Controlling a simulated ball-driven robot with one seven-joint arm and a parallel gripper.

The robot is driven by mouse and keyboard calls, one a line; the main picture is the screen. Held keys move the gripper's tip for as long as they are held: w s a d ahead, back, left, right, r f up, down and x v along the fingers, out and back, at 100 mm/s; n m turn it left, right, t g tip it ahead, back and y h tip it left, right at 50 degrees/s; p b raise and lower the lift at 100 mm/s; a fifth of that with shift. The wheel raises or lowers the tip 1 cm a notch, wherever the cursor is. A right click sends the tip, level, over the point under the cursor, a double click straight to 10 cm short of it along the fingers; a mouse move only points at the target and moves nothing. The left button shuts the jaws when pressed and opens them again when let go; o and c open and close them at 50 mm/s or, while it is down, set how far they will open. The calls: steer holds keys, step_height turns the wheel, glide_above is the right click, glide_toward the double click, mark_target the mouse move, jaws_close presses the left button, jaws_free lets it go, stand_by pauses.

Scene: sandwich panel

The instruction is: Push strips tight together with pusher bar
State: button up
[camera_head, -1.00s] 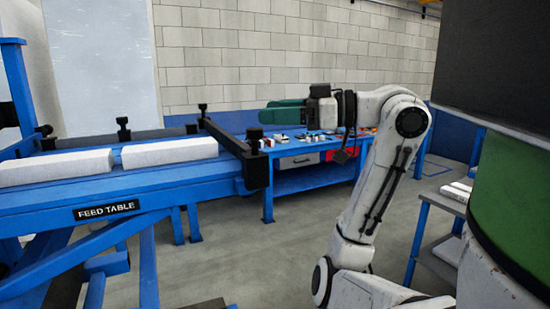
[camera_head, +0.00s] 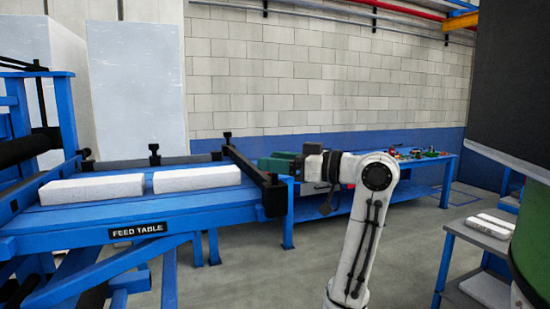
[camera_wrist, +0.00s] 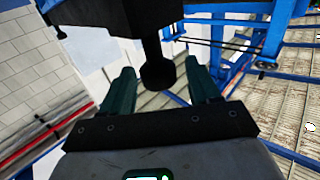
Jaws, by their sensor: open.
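Two white strips lie end to end on the blue feed table (camera_head: 195,211), the left strip (camera_head: 92,189) and the right strip (camera_head: 197,178), with a small gap between them. The black pusher bar (camera_head: 250,170) spans the table's right end, apart from the right strip, with upright black posts at its ends. My gripper (camera_head: 266,164), with green fingers, is at the bar's right side. In the wrist view my gripper (camera_wrist: 160,74) is open, and a black round-ended knob (camera_wrist: 158,72) of the bar appears between the fingers. Contact cannot be told.
A blue workbench (camera_head: 400,180) with small items stands behind my arm against the block wall. A grey side table (camera_head: 480,235) with white pieces is at the right. A blue frame with black rollers (camera_head: 24,148) is at the left.

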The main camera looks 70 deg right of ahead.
steer(key=shift+w, duration=0.35)
steer(key=shift+c, duration=0.3)
jaws_close()
